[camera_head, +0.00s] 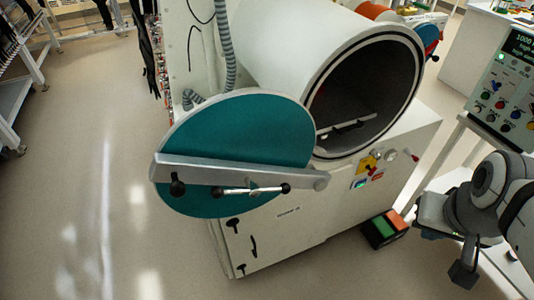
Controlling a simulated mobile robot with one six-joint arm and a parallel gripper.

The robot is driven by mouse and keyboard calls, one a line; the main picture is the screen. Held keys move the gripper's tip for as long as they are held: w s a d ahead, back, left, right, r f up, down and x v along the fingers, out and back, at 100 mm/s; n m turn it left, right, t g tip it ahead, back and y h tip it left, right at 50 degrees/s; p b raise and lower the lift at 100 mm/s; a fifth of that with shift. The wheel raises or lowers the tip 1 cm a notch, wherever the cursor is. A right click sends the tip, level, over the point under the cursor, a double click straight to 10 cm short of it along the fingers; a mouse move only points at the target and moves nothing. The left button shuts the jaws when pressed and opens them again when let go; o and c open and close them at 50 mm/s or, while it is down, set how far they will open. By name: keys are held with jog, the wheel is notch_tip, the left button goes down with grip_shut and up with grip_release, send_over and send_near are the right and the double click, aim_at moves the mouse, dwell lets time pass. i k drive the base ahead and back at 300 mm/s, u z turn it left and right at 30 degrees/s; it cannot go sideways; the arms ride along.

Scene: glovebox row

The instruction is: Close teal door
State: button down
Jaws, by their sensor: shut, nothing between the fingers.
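The teal door (245,125) is a round disc standing open, swung out to the left and front of the white cylindrical chamber (290,45). A grey bar (225,172) crosses the door and runs to a pivot near the chamber's lower rim. A silver handle with black knobs (255,190) sits on the bar, and another black knob is at its left end. The chamber's dark round mouth (375,85) is uncovered. My gripper (465,275) hangs at the lower right, shut and empty, well away from the door.
The white cabinet (300,225) under the chamber has small controls by the mouth. A red and green pedal box (385,229) is on the floor. A control panel (507,90) stands at right, close to my arm. Floor at left is clear.

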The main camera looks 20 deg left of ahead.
aim_at(269, 136)
jog(key=u, duration=1.45)
